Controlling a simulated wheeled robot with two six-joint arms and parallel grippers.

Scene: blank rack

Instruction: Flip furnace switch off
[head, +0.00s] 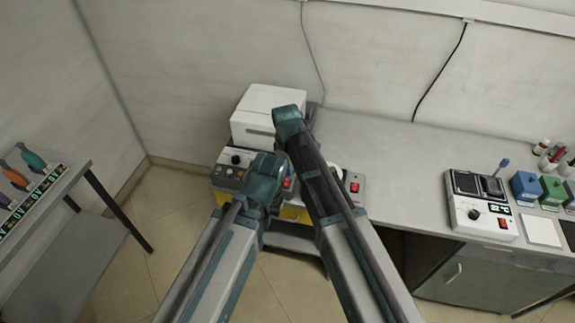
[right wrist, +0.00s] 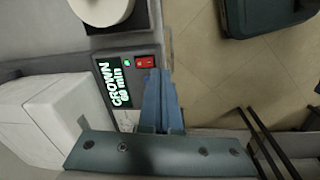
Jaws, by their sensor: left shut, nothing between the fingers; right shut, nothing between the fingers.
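The furnace is a white box (head: 268,112) with a grey control panel (head: 238,160) in front, at the back left of the bench. Its red rocker switch (head: 288,183) shows between my arms and, in the right wrist view, as a red switch (right wrist: 146,62) beside a lit green light and a green display (right wrist: 113,82). My right gripper (right wrist: 160,72) is shut and empty, its tips right beside the switch; I cannot tell if they touch. My left gripper (head: 266,176) is shut and empty, low in front of the panel. The arms hide part of the panel.
A second red switch (head: 355,188) is on the device to the right, near a white round part (right wrist: 100,8). A white instrument (head: 480,212) and coloured blocks stand further right. A rack (head: 62,198) with tools is at left. The bench middle (head: 400,155) is clear.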

